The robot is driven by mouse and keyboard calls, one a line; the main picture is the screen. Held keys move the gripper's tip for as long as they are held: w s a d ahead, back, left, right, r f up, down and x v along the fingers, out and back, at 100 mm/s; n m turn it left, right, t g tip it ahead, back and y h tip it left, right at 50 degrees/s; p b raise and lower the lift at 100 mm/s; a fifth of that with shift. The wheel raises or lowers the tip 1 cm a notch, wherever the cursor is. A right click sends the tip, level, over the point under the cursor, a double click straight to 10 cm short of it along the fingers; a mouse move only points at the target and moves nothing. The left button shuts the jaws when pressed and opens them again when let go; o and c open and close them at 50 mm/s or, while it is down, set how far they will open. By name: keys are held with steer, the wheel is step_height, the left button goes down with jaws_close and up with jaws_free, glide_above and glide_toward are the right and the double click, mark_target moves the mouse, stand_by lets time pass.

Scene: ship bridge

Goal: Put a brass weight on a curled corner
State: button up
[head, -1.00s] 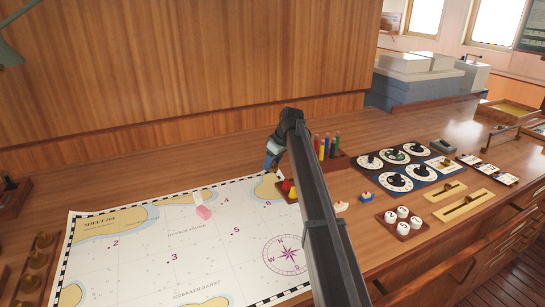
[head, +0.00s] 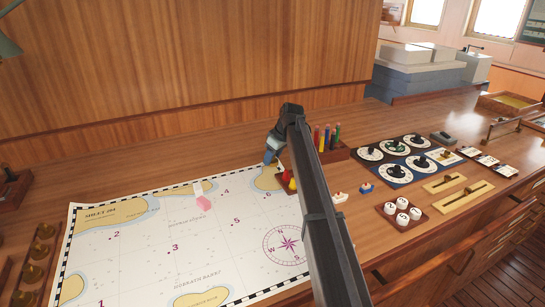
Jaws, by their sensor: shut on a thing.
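The paper chart (head: 150,240) lies on the wooden desk, with a black-and-white border. Several brass weights (head: 39,251) stand in a wooden holder at the lower left, beside the chart. My gripper (head: 273,161) is over the chart's far right corner, by the tan land patch (head: 268,180). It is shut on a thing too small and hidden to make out. I cannot tell whether that thing touches the paper. My gripper and arm partly cover this corner, so its curl is not clear.
A pink-and-white eraser-like block (head: 203,201) lies on the chart. Dial panels (head: 405,158) and a tray of white knobs (head: 402,213) lie farther right.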

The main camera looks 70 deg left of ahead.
steer(key=shift+f, duration=0.4)
stand_by(0.9)
steer(key=o, duration=1.3)
steer(key=shift+r, duration=0.1)
steer(key=v, duration=1.3)
steer(key=shift+d+r, duration=0.25)
